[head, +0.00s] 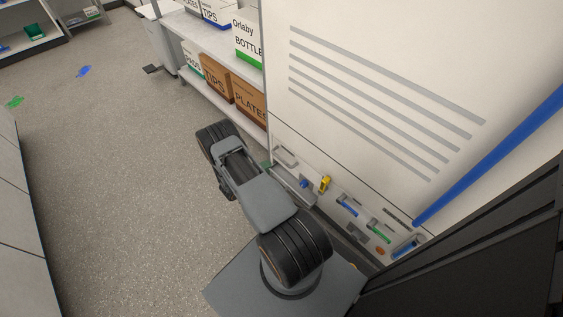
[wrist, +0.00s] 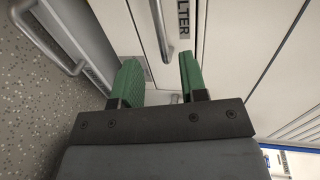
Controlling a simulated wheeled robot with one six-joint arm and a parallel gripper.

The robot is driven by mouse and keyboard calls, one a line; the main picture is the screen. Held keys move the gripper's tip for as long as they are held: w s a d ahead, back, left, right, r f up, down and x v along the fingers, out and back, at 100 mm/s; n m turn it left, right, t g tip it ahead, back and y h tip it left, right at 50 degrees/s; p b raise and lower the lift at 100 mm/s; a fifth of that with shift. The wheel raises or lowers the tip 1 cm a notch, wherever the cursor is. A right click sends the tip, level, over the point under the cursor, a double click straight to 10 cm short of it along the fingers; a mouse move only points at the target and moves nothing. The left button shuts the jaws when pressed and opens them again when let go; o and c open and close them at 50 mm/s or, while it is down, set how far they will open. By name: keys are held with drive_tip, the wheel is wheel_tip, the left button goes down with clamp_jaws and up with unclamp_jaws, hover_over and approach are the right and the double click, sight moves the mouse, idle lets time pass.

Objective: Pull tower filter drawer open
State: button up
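The filter drawer front (wrist: 218,42) is a pale panel with a dark label ending in "LTER" (wrist: 183,14), partly cut off by the frame. Its grey bar handle (wrist: 162,30) runs up the wrist view beside the label. My gripper (wrist: 157,78) is open, with one green finger on each side of the handle's lower end in the picture. Nothing is held, and I cannot tell how far the handle is from the fingers. In the head view my arm hides most of the gripper; a green fingertip (head: 267,164) shows against the white tower (head: 380,60).
Another loop handle (wrist: 48,38) is at the left of the wrist view. In the head view a handle (head: 284,157) and several small coloured items line the tower's lower part. A shelf with boxes (head: 217,84) stands behind. The floor (head: 110,170) at left is mostly clear.

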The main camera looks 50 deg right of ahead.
sight(281, 159)
drive_tip(key=b+x, duration=0.2)
drive_tip(key=x, duration=0.7)
drive_tip(key=shift+d, duration=0.25)
clamp_jaws()
